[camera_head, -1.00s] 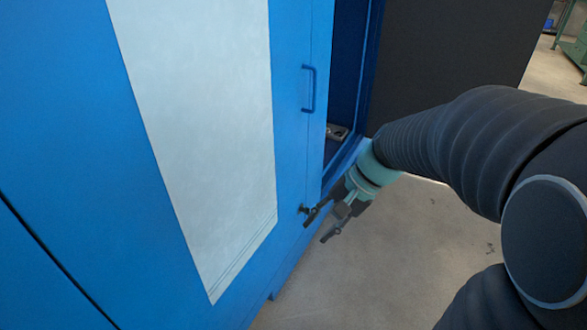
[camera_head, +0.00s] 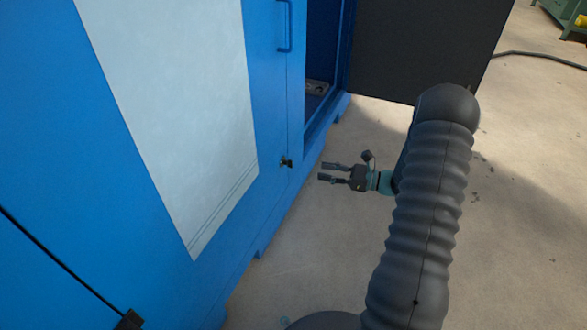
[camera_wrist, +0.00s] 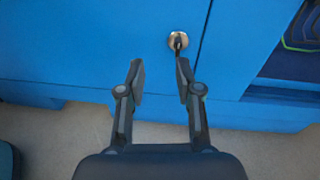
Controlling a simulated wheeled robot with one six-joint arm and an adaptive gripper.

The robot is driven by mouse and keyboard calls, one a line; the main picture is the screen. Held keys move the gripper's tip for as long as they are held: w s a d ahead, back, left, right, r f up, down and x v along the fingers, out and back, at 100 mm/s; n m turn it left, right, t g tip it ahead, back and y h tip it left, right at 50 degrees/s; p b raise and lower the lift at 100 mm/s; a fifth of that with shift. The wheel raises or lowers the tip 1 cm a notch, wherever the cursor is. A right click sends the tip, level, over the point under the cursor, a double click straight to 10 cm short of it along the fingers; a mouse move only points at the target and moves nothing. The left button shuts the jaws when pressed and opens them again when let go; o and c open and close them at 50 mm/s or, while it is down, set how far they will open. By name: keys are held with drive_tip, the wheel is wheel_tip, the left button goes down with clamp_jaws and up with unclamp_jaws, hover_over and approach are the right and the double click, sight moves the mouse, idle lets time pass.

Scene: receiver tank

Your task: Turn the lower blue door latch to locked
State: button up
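The lower blue door latch (camera_head: 286,162) is a small dark handle low on the blue door, near its right edge. In the wrist view the latch (camera_wrist: 178,42) shows a round metal base with a dark lever hanging down from it. My gripper (camera_head: 325,173) is open and empty, to the right of the latch and apart from it in the head view. In the wrist view my gripper (camera_wrist: 160,72) has its fingers spread, pointing at the door, with the latch just beyond the right fingertip.
The blue door (camera_head: 262,90) carries a pale panel (camera_head: 185,110) and a blue pull handle (camera_head: 285,25). The cabinet stands open to the right, beside a dark panel (camera_head: 420,50). Another dark fitting (camera_head: 130,320) sits at lower left. Concrete floor is clear around my gripper.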

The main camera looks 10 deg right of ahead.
wheel_tip(320, 180, down, 3)
drive_tip(key=d+m+t, duration=0.2)
drive_tip(key=b+x, duration=0.1)
drive_tip(key=x, duration=1.3)
drive_tip(key=shift+w+d+f, duration=0.3)
drive_tip(key=shift+w+f, duration=0.1)
drive_tip(key=shift+f, duration=0.1)
clamp_jaws()
